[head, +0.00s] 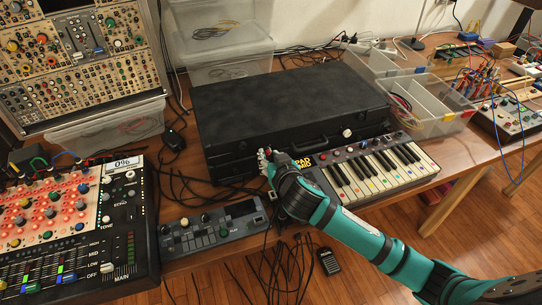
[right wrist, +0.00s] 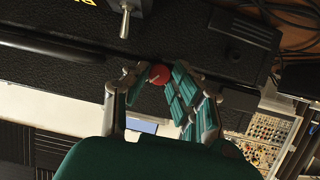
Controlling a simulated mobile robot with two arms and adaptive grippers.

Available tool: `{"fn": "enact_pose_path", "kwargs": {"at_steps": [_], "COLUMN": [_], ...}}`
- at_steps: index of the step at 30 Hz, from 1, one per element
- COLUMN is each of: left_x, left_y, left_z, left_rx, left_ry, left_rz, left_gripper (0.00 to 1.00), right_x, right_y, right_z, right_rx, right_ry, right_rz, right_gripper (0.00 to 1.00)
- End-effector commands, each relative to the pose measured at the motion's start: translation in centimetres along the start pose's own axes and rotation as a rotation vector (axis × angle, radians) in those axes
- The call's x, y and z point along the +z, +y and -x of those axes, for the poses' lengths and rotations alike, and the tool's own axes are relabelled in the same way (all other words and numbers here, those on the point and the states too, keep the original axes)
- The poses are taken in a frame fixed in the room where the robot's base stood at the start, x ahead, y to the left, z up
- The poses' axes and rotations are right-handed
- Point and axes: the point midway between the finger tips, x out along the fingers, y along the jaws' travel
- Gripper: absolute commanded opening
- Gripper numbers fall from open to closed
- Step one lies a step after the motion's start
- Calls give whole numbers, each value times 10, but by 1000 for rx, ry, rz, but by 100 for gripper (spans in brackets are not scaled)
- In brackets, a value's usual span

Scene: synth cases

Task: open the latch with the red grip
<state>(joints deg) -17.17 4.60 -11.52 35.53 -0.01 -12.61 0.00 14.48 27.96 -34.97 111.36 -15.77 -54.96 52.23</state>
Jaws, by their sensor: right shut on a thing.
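The closed black case (head: 285,100) lies flat on the wooden table. In the right wrist view its dark front (right wrist: 60,45) fills the upper part. The red grip (right wrist: 159,74) of one latch is a small round knob there, between the fingertips. My right gripper (right wrist: 157,76) is shut on it. In the head view my right gripper (head: 265,157) is at the case's front, left of centre, and hides this latch. A second latch with a pale grip (head: 347,132) is further right on the front. My left gripper is not in view.
A grey synth box (head: 213,228) and a large mixer (head: 75,225) are to the left. A clear bin (head: 430,105) is right of the case. Loose cables lie near the gripper.

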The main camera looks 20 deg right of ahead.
Motion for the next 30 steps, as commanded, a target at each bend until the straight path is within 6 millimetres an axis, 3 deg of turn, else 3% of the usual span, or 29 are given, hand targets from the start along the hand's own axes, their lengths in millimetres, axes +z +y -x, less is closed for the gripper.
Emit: {"fn": "enact_pose_path", "kwargs": {"at_steps": [13, 30], "left_x": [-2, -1], "left_y": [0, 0], "left_z": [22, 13], "left_rx": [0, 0], "left_ry": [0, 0], "left_rz": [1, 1], "left_gripper": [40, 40], "right_x": [1, 7], "right_y": [-4, -6], "right_z": [0, -2], "right_rx": [144, 350], "right_ry": [9, 28], "right_rz": [349, 853], "right_gripper": [0, 0]}}
